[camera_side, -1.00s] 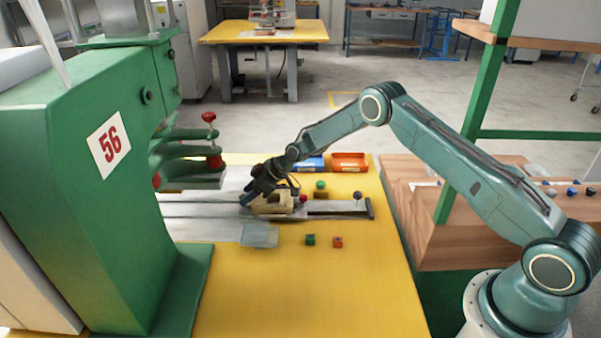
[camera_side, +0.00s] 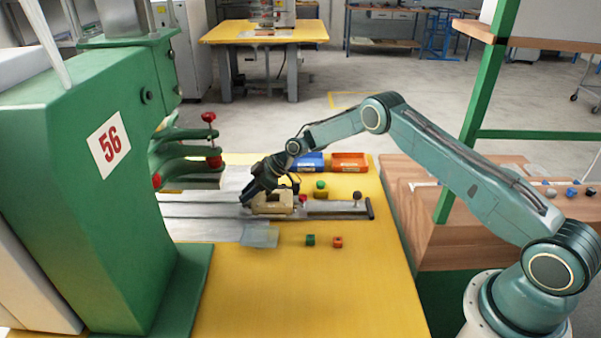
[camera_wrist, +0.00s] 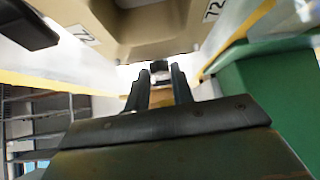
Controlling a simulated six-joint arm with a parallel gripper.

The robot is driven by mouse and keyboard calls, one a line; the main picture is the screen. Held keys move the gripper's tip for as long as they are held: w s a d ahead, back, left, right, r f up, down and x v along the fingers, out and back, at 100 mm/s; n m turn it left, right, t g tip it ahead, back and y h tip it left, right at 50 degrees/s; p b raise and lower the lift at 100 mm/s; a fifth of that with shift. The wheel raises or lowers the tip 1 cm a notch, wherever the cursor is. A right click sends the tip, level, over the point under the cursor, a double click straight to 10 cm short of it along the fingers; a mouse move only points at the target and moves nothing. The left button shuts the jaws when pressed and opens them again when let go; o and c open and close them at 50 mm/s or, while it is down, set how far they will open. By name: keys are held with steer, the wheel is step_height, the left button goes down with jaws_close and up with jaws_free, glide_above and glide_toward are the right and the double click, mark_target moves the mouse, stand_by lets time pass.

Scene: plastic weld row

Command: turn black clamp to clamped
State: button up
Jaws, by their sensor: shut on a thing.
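My gripper (camera_side: 248,197) points down at the left end of a beige fixture (camera_side: 272,206) on the metal slide. In the wrist view, the two dark fingers of my gripper (camera_wrist: 160,82) are close together, with a small black piece, which looks like the black clamp (camera_wrist: 160,66), at their tips. I take my gripper to be shut on it. In the side view the black clamp is hidden by my gripper, and its angle cannot be told. The beige fixture also fills the top of the wrist view (camera_wrist: 120,35).
A green press (camera_side: 120,170) marked 56 stands at the left, its arms close to my gripper. A red knob (camera_side: 303,198) and a dark ball knob (camera_side: 357,196) are to the right. Blue (camera_side: 311,163) and orange (camera_side: 350,161) bins lie behind.

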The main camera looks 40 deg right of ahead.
steer(key=shift+w+r+n+g+y, duration=0.1)
steer(key=shift+w+n+g+y, duration=0.15)
steer(key=shift+n+g+y, duration=0.6)
steer(key=shift+d+n+h, duration=0.1)
steer(key=shift+n+h, duration=0.25)
steer(key=shift+n, duration=0.3)
steer(key=o, duration=1)
steer(key=shift+s, duration=0.1)
steer(key=v, duration=1.3)
steer(key=shift+s+d+r, duration=0.1)
steer(key=shift+d+r, duration=0.1)
steer(key=shift+d, duration=0.15)
